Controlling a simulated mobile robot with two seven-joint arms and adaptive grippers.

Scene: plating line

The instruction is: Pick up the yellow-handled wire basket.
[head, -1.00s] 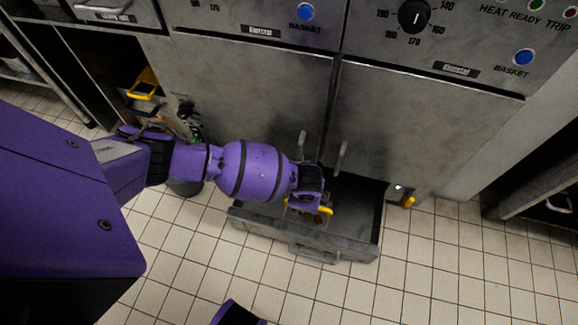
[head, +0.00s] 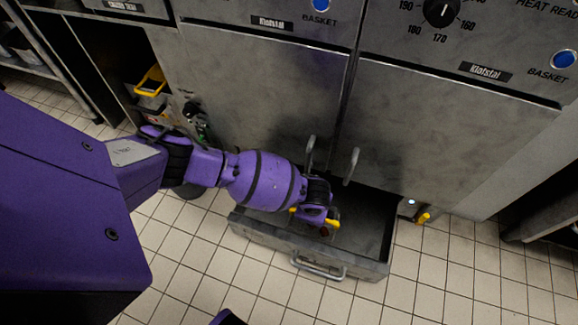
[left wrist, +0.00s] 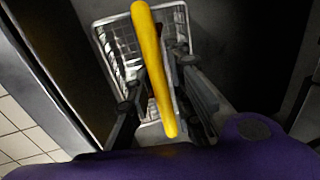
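The wire basket (left wrist: 118,45) with its yellow handle (left wrist: 150,55) sits in the open drawer (head: 310,255). In the left wrist view the handle runs lengthwise between the two fingers of my left gripper (left wrist: 160,112). The fingers are apart, with gaps on both sides of the handle, and I see no grip on it. In the head view my left gripper (head: 320,215) points down into the drawer and hides most of the basket; only yellow handle ends (head: 333,223) show beside it. My right gripper is not in view.
The drawer's walls and front handle (head: 318,270) surround the left gripper closely. Two vertical door handles (head: 351,166) stick out just behind it. Another yellow-handled item (head: 151,80) is in the left bay. A yellow-handled part (head: 423,217) is low at right. The tiled floor in front is clear.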

